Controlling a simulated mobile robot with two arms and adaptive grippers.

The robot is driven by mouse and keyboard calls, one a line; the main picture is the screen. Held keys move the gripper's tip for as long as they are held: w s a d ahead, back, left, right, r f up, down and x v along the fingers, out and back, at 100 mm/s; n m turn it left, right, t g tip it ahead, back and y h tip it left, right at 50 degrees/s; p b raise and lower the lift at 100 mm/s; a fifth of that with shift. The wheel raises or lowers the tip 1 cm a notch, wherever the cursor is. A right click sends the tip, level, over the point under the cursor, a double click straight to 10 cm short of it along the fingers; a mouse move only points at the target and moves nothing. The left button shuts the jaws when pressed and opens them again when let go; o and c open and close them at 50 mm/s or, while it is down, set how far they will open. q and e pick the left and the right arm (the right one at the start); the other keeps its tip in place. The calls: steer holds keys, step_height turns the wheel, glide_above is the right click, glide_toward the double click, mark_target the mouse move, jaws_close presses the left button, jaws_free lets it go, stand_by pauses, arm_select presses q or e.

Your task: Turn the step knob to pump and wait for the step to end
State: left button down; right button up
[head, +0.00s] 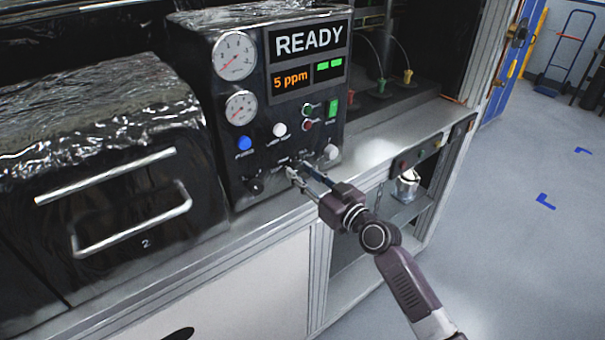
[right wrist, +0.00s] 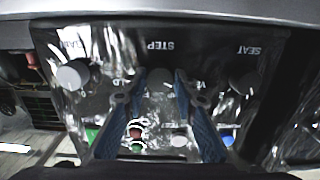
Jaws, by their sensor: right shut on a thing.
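The step knob (right wrist: 160,79) is a small round grey knob under the upside-down STEP label in the right wrist view. My right gripper (right wrist: 159,84) has one blue-padded finger on each side of it and is shut on it. In the head view my right gripper (head: 297,172) reaches the lower front of the dark control box (head: 228,160), and its fingers mostly hide the knob. I cannot read which mark the knob points to. The display (head: 309,40) reads READY, with an orange 5 ppm (head: 291,82) and green bars below. My left gripper is not in view.
A dark knob (head: 254,186) and a pale knob (head: 331,152) flank the step knob. Above are two gauges (head: 234,56), a blue button (head: 243,143), a white button (head: 279,129) and a green switch (head: 333,105). A drawer unit with metal handles (head: 135,228) stands left.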

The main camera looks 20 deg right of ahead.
steer(key=m, duration=0.3)
steer(key=shift+m, duration=2.7)
steer(key=o, duration=1.2)
steer(key=shift+c, duration=0.2)
